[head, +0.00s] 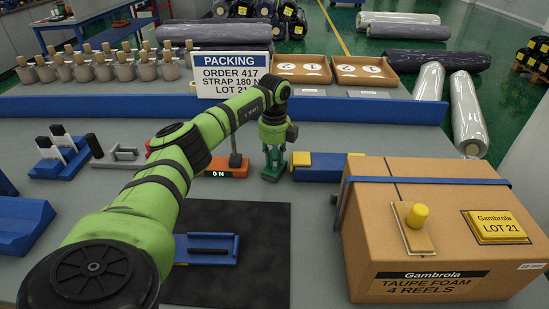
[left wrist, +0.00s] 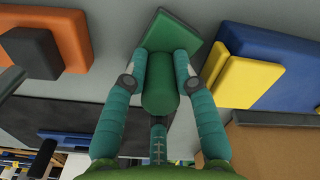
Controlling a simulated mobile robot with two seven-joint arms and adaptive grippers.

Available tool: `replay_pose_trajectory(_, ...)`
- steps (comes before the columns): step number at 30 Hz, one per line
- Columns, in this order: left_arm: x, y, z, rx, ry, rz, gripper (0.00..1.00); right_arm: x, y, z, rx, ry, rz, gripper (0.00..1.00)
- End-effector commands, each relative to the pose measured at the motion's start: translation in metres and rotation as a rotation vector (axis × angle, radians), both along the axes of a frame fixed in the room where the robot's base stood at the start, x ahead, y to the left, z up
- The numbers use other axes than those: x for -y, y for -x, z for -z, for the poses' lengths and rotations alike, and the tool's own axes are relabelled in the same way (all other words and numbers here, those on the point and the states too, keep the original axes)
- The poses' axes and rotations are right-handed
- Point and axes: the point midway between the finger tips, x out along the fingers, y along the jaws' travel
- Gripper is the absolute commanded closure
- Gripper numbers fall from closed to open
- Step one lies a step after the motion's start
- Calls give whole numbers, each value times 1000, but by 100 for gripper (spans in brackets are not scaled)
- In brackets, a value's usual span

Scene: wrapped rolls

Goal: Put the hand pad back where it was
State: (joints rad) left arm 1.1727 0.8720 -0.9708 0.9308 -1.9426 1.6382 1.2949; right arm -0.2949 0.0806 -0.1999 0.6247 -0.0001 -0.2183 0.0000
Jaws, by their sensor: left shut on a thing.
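My left gripper (head: 274,158) is beyond the black mat, left of the carton, pointing down at the grey bench. The pad's flat square plate lies beyond the grip. A similar tan plate with a yellow knob (head: 416,222) lies on top of the carton (head: 375,250). My right gripper is not in view.
A blue block with a yellow piece (head: 325,168) is just right of the gripper; an orange-and-dark block (head: 236,165) is left. The black mat (head: 255,260) carries a blue fixture (head: 207,250). A blue rail (head: 130,106) and a packing sign (head: 231,75) stand behind.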

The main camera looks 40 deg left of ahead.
Motion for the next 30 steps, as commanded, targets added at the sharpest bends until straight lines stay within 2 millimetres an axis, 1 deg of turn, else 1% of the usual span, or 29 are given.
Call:
replay_pose_trajectory(6,0,0,3,0,0,0,100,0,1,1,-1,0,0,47)
replay_pose_trajectory(7,0,0,4,0,0,0,68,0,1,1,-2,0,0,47)
replay_pose_trajectory(8,0,0,3,0,0,0,56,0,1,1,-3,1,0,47)
replay_pose_trajectory(9,0,0,3,0,0,0,48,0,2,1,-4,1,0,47)
replay_pose_trajectory(18,0,0,3,-1,0,0,48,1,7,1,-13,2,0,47)
replay_pose_trajectory(22,0,0,-5,1,0,0,48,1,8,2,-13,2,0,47)
replay_pose_trajectory(26,-1,-1,-26,4,0,0,48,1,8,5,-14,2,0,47)
replay_pose_trajectory(30,0,-1,-57,6,0,0,48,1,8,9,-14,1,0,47)
